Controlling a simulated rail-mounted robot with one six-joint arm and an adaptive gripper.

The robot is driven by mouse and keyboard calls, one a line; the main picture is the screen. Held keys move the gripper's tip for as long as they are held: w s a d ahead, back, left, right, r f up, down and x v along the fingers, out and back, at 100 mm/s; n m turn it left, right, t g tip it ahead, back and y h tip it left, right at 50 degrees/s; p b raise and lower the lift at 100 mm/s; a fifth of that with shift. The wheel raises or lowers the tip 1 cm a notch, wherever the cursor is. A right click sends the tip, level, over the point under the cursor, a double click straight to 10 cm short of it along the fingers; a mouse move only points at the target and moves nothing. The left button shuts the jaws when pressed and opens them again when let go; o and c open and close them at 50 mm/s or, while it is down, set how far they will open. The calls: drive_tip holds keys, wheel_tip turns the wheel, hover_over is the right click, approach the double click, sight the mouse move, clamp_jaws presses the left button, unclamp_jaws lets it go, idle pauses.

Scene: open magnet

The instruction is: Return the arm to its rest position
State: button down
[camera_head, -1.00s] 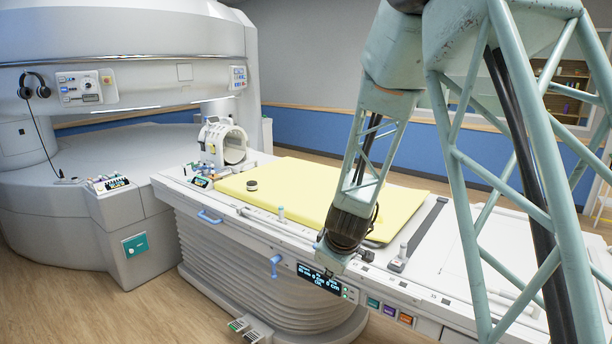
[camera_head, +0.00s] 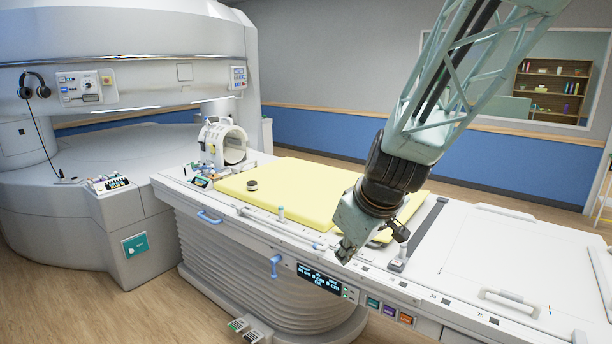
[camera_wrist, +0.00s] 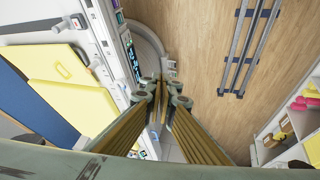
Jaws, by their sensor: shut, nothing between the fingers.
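My gripper (camera_head: 345,252) hangs at the front edge of the patient table (camera_head: 470,255) in the head view, at the end of my green lattice arm, which comes in from the upper right. In the wrist view the fingers of my gripper (camera_wrist: 163,95) are together and hold nothing. The yellow pad (camera_head: 300,190) on the table lies just behind and left of my gripper.
The white magnet (camera_head: 130,50) stands at the left with a ring-shaped coil (camera_head: 225,143) on the table near it. A small dark disc (camera_head: 252,185) lies on the pad. In the wrist view, floor rails (camera_wrist: 245,50) and a shelf (camera_wrist: 285,130) show at right.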

drive_tip(key=s+d+r+m, duration=0.2)
drive_tip(key=s+r, duration=0.3)
drive_tip(key=s, duration=0.4)
drive_tip(key=s+d+r+m, duration=0.25)
drive_tip(key=s+r, duration=0.25)
drive_tip(key=s, duration=0.4)
drive_tip(key=s+d+r+m+g+h, duration=0.1)
drive_tip(key=s+d+m, duration=0.1)
drive_tip(key=s, duration=0.8)
drive_tip(key=s+d+r+m, duration=0.1)
drive_tip(key=s+d, duration=0.4)
drive_tip(key=s, duration=0.6)
drive_tip(key=shift+r+m+g+h, duration=0.15)
drive_tip(key=shift+m+g+h, duration=0.2)
drive_tip(key=shift+g+h, duration=0.05)
